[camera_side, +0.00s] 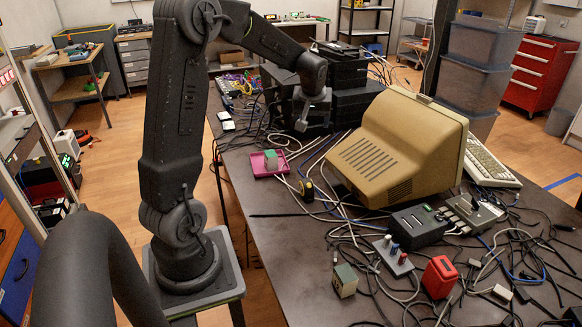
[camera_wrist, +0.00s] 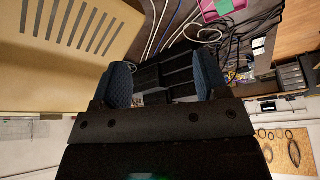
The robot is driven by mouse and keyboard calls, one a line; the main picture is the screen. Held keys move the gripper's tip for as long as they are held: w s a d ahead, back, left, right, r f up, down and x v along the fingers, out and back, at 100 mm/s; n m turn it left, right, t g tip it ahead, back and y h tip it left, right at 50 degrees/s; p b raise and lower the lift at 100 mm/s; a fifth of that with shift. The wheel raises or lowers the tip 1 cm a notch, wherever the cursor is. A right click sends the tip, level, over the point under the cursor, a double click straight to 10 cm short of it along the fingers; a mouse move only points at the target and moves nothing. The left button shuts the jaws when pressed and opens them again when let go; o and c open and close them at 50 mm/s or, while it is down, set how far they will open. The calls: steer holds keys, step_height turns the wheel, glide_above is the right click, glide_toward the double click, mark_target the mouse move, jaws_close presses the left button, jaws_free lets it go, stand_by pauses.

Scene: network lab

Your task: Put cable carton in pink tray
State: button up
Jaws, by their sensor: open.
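The pink tray (camera_side: 283,174) lies at the left edge of the dark table in the side view. A small green and pale carton (camera_side: 271,159) sits inside it. A similar small green and beige carton (camera_side: 344,281) stands on the table nearer the camera; I cannot tell which one is the cable carton. My gripper (camera_side: 303,123) is up behind and right of the tray, apart from both cartons. In the wrist view its fingers (camera_wrist: 165,82) are apart with nothing held between them. The tray (camera_wrist: 237,4) shows at the top edge there, with a green thing in it.
A beige monitor (camera_side: 395,150) stands right of my gripper, with black boxes (camera_side: 350,95) behind. Loose cables cover much of the table.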

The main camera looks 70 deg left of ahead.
steer(key=s+d+r+m+t+h, duration=0.1)
steer(key=s+d+r+m, duration=0.2)
steer(key=d, duration=0.5)
steer(key=s+d+r+m+t, duration=0.15)
steer(key=d+r, duration=0.25)
steer(key=d, duration=0.5)
steer(key=s+d+m+h, duration=0.3)
steer(key=s+d+m, duration=0.4)
steer(key=s+d, duration=0.5)
steer(key=shift+s+d+f+m+t, duration=0.25)
steer(key=shift+s+d+m+t, duration=0.15)
steer(key=shift+s, duration=0.2)
